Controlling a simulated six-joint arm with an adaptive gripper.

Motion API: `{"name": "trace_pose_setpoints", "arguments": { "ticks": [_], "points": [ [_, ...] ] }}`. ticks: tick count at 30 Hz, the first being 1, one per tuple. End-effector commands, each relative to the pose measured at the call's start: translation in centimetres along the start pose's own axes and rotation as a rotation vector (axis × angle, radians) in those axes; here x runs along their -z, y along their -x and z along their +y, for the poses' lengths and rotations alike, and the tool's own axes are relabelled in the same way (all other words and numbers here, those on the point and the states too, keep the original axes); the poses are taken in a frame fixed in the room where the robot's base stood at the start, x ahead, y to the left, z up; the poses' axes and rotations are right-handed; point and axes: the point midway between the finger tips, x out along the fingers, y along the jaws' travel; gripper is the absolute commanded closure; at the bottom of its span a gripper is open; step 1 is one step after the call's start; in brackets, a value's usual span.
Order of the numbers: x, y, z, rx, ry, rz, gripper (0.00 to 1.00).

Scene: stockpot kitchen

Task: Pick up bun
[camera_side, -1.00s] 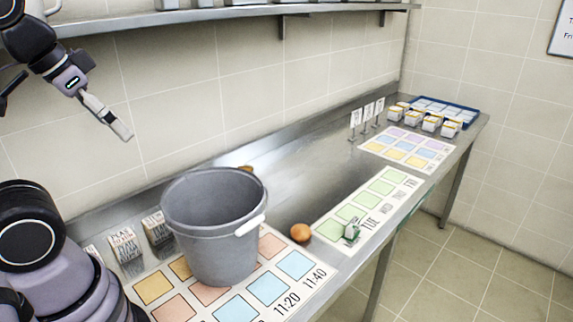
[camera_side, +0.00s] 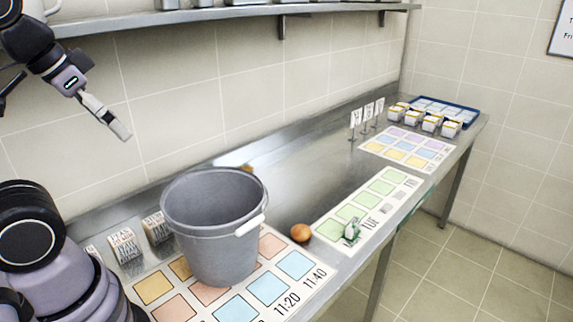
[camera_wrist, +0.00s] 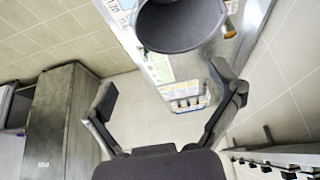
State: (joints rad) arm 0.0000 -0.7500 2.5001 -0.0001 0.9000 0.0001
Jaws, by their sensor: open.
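A round orange-brown item, which looks like the bun (camera_side: 301,232), sits on the steel counter just right of the grey pot (camera_side: 212,235), by the corner of the green-squared sheet. I cannot make it out in the wrist view. My gripper (camera_side: 122,130) is high at the upper left, above the counter and well away from the bun. In the wrist view my gripper (camera_wrist: 163,82) has its two fingers wide apart with nothing between them. The pot (camera_wrist: 182,28) shows beyond the fingers at the top.
A brownish item (camera_side: 246,168) is partly hidden behind the pot; a similar one (camera_wrist: 230,30) shows in the wrist view. A small green-and-white item (camera_side: 351,231) lies right of the bun. Several white tubs (camera_side: 432,123) stand by a blue tray (camera_side: 462,109). A shelf (camera_side: 230,13) runs along the wall.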

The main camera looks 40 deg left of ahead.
Motion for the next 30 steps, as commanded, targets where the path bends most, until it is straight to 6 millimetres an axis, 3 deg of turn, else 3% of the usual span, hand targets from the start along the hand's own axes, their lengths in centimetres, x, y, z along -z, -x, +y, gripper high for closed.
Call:
{"name": "trace_pose_setpoints", "arguments": {
  "ticks": [8,11,16,23,30],
  "points": [
    [0.5,-0.1,-0.1,0.005,-0.019,-0.014,0.08],
    [1.9,-0.5,-0.2,0.023,-0.084,-0.066,0.08],
    [6.9,-3.0,-0.2,0.085,-0.316,-0.226,0.08],
    [13.8,-9.8,1.5,0.189,-0.685,-0.452,0.08],
    [18.2,-20.2,5.5,0.31,-1.08,-0.671,0.08]
  ]
}}
